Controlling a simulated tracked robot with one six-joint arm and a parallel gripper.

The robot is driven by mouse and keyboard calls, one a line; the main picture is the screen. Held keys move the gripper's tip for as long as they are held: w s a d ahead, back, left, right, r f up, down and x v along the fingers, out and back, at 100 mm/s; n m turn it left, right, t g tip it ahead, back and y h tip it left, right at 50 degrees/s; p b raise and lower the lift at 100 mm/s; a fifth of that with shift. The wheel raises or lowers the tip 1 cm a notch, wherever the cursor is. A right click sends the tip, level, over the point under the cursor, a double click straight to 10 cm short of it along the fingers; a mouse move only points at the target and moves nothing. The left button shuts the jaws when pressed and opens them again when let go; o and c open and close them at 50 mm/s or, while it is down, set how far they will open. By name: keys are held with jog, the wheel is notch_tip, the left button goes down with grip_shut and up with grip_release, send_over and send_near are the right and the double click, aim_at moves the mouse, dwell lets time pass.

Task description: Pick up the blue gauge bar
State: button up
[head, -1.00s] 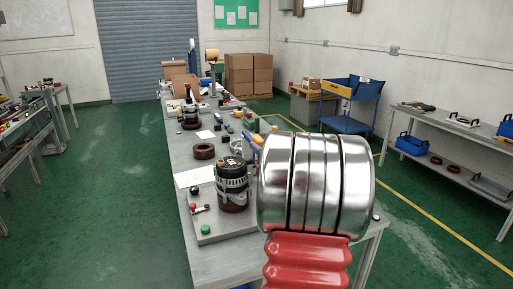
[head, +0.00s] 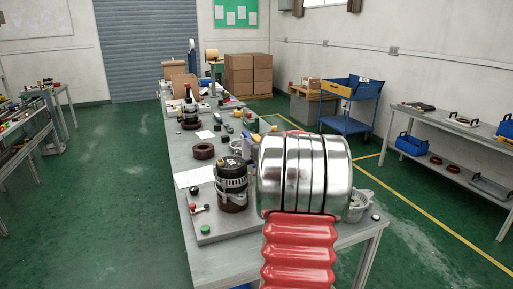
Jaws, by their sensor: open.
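The long grey workbench (head: 185,153) runs away from me in the head view. A small blue item (head: 247,136) shows on it just left of my arm's silver link. It is too small and partly covered for me to tell whether it is the blue gauge bar. My silver arm link and red bellows fill the lower middle and cover part of the bench. My gripper does not show; its fingers and anything near them are hidden.
An alternator (head: 232,185) stands on a grey plate (head: 222,231) at the near end of the bench. A metal housing (head: 357,206) sits right of my arm. A dark ring (head: 204,151) lies farther back. A blue trolley (head: 345,105) stands at right.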

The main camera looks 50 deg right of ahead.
jog(key=shift+c, duration=0.3)
grip_shut()
dwell(0.6)
